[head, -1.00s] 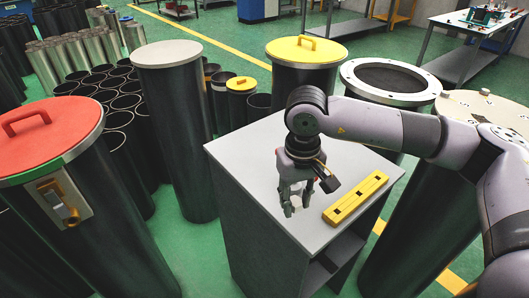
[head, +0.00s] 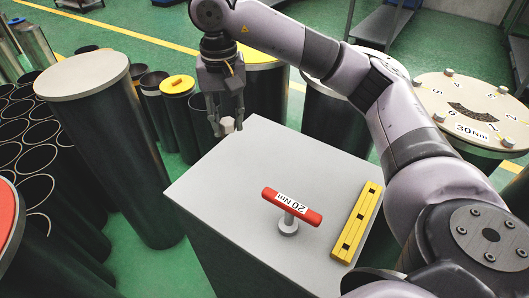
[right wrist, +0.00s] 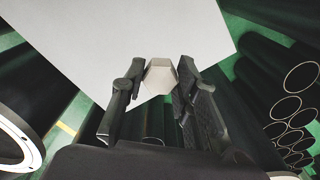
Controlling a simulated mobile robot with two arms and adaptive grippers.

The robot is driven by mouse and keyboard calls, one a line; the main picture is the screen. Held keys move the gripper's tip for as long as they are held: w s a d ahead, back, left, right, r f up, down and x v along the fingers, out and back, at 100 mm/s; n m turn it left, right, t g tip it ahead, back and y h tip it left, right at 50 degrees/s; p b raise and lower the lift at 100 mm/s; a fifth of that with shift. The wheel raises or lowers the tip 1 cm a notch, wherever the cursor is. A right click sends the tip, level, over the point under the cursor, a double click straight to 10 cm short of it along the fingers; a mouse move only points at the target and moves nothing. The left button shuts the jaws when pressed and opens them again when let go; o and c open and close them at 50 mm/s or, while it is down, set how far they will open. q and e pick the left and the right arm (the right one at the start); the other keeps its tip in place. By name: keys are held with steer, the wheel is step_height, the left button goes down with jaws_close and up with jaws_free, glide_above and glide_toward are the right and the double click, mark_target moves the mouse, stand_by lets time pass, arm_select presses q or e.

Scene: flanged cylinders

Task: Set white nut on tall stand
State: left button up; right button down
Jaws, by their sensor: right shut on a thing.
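The white nut (head: 228,126) is a small pale hexagonal block. My right gripper (head: 226,122) is shut on it and points down, beyond the back left corner of the grey cabinet top. In the right wrist view the nut (right wrist: 160,73) sits between the two dark fingertips (right wrist: 160,82), against the light cabinet top. A tall dark cylinder with an off-white round top (head: 82,75) stands at the left, apart from the gripper; its top is bare. I cannot tell for certain whether it is the tall stand. My left gripper is not in view.
The grey cabinet top (head: 235,190) carries a red T-handle marked 20 Nm (head: 291,207) and a yellow bar (head: 356,222). Open dark tubes (head: 40,160) crowd the left. A wide bolted lid marked 30 Nm (head: 470,105) is at the right.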

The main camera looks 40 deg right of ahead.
step_height(320, 180, down, 4)
steer(key=shift+s+r, duration=0.15)
steer(key=p, duration=0.2)
glide_above(236, 187)
step_height(236, 187, down, 11)
steer(key=shift+f, duration=0.2)
steer(key=shift+f+p, duration=0.35)
steer(key=shift+f, duration=0.6)
step_height(236, 187, down, 3)
steer(key=shift+r+p, duration=0.1)
steer(key=shift+p, duration=0.3)
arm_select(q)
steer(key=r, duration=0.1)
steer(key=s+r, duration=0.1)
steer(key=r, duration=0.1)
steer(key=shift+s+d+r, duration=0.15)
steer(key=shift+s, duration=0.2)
arm_select(e)
steer(key=shift+d, duration=0.1)
steer(key=shift+f+b, duration=0.3)
steer(key=shift+b, duration=0.15)
steer(key=c, duration=1.5)
jaws_free()
steer(key=shift+r, duration=0.1)
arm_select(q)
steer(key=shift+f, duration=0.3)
arm_select(e)
steer(key=shift+o, duration=1.3)
